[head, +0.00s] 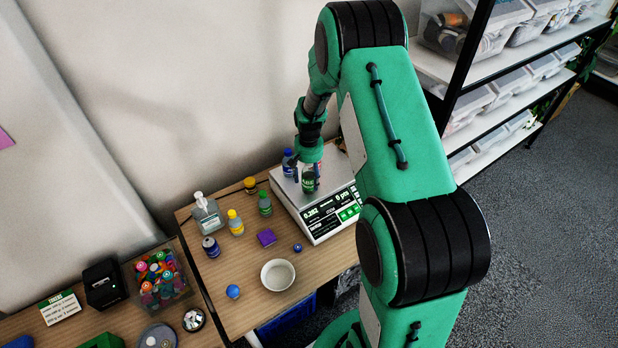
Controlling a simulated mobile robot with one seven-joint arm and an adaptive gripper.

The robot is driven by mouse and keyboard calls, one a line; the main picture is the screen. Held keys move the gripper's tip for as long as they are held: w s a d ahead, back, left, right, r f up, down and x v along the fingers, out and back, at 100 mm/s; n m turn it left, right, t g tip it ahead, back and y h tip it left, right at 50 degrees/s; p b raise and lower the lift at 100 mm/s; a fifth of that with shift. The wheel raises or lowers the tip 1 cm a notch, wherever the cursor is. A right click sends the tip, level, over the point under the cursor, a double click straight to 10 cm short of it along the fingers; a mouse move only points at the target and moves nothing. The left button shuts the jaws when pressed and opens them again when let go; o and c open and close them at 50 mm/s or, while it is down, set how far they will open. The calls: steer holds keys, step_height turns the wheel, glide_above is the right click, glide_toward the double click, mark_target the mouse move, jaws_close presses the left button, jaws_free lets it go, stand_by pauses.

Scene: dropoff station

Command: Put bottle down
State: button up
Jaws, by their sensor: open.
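A small dark bottle with a green label (308,184) stands upright on the plate of a weighing scale (286,192). My gripper (309,176) points down over it, with its fingers open around the bottle's upper part. The bottle's top is hidden by the gripper, and I cannot tell whether the fingers touch it. A blue bottle (288,161) stands on the scale just left of and behind my gripper. The scale's lit display faces the front and shows a reading.
Left of the scale on the wooden table (252,312) are a green bottle (265,204), a yellow-capped bottle (235,224), a pump dispenser (206,214), a can (211,247), a purple block (267,238) and a white bowl (278,275). Shelves with bins (500,78) stand right.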

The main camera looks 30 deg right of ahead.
step_height(320, 180, up, 12)
steer(key=shift+r+p, duration=0.1)
steer(key=shift+p, duration=0.4)
stand_by(0.6)
steer(key=shift+a+r, duration=0.1)
steer(key=shift+r, duration=0.1)
steer(key=s+a+r+n+t, duration=0.1)
steer(key=s+a+r, duration=0.35)
steer(key=r, duration=0.35)
steer(key=s+a+r+n+t, duration=0.1)
steer(key=s+a+r, duration=0.2)
steer(key=a+r, duration=0.35)
steer(key=s+a+r+n+t, duration=0.1)
steer(key=s+a+r, duration=0.25)
steer(key=r, duration=0.55)
steer(key=s+a+r+n+t, duration=0.1)
steer(key=s+a+r, duration=0.1)
steer(key=s, duration=0.5)
steer(key=s+a+r+n, duration=0.1)
steer(key=s+a+r, duration=0.1)
steer(key=s+a, duration=0.2)
steer(key=s+a+r+n+t, duration=0.1)
steer(key=s+a+r, duration=0.2)
steer(key=s, duration=0.8)
steer(key=shift+a+t, duration=0.3)
steer(key=shift+a, duration=0.1)
